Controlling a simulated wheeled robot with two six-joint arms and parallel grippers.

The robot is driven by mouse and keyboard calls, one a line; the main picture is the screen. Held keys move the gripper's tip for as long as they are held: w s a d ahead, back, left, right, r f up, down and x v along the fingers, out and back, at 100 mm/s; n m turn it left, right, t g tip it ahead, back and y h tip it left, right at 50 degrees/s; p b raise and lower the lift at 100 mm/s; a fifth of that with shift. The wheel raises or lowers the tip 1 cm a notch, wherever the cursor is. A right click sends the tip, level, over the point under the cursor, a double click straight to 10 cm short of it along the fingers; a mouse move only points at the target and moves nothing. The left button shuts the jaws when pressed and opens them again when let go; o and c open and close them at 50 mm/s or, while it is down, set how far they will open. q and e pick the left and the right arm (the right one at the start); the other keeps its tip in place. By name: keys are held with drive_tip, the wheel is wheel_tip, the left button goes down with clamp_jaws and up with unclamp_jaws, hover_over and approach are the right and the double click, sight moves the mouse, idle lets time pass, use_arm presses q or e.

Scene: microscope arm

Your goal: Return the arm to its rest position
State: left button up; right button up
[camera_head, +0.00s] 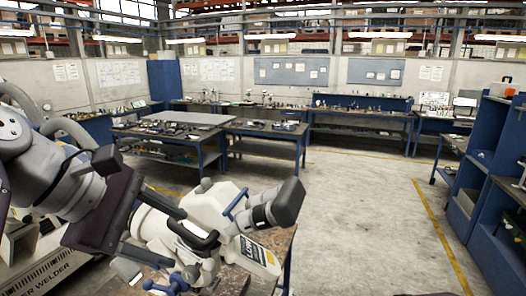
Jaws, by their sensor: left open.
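The white microscope (213,212) stands on a worn bench (271,246) at the lower middle. It has a dark grey and black eyepiece tube (277,205) pointing up to the right, a blue lever, and a light arm with a printed label (262,256) slanting down to the right. My left gripper (165,235) comes in from the left, its dark fingers open beside the microscope's left side. A pale part of the microscope shows between the fingers; I cannot tell whether they touch it. My right gripper is not in view.
A welder (48,275) stands at the lower left. Blue work tables (275,132) with tools stand behind, and blue shelving (495,200) lines the right side. The concrete floor (355,220) between them is clear.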

use_arm(q)
drive_tip(key=d+f+m+g+b, duration=0.2)
drive_tip(key=d+f+g+b, duration=0.15)
drive_tip(key=f, duration=1.15)
drive_tip(key=d+f+m+g+b, duration=0.1)
drive_tip(key=d+f+g+b, duration=0.2)
drive_tip(key=f, duration=1.2)
drive_tip(key=s+a+f+m+t+y+b, duration=0.1)
drive_tip(key=a+f+m+y, duration=0.2)
drive_tip(key=f+m, duration=0.3)
drive_tip(key=s+a+f+m+t+y+b, duration=0.1)
drive_tip(key=a+f+m, duration=0.4)
drive_tip(key=f, duration=0.8)
drive_tip(key=shift+s+a+f+m+y+b, duration=0.2)
drive_tip(key=shift+s+m+y+b, duration=0.3)
drive_tip(key=shift+m+y, duration=0.4)
drive_tip(key=shift+t, duration=0.25)
